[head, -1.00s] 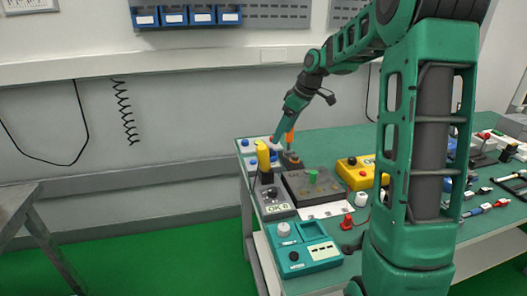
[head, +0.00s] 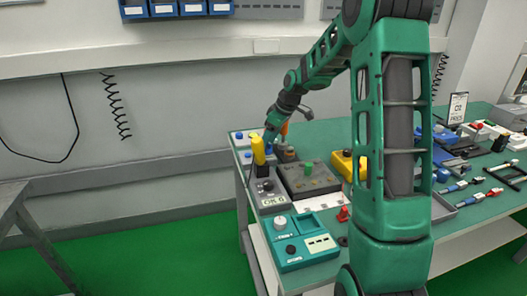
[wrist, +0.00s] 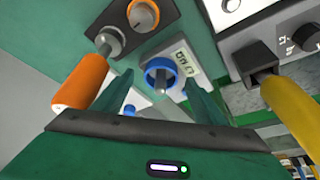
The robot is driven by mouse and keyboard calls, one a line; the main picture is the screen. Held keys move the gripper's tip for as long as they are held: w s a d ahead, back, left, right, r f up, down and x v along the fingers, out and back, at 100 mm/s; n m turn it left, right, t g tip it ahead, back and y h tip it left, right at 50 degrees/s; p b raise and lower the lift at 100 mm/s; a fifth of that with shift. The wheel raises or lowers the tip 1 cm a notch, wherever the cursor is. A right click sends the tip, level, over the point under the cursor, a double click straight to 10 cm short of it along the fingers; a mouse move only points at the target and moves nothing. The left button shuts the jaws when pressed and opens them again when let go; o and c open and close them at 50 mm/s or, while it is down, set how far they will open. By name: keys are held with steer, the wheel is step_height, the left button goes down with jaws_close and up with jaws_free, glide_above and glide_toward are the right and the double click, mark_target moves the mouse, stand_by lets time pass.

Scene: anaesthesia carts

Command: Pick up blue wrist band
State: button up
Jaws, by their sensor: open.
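A blue ring-shaped thing (wrist: 160,66), the closest match to a blue wrist band, sits around a grey knob or peg in the wrist view. It lies between and beyond the fingers of my gripper (wrist: 157,77). The fingers are open on either side of it, and I see no clear contact. Another blue piece (wrist: 129,109) shows lower, partly hidden between the fingers and the wrist housing. In the head view my gripper (head: 270,139) is over the far left corner of the green table, where the ring cannot be made out clearly.
An orange-handled tool (wrist: 80,82) stands close to the left finger. A yellow handle (wrist: 291,108) stands to the right; it also shows in the head view (head: 258,151). A teal device (head: 302,242) sits at the table's near left edge. Several boxes crowd the corner.

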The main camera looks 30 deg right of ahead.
steer(key=shift+w+a+f, duration=0.15)
steer(key=shift+f, duration=0.35)
steer(key=c, duration=1.2)
steer(key=shift+o, duration=0.2)
steer(key=shift+r, duration=0.1)
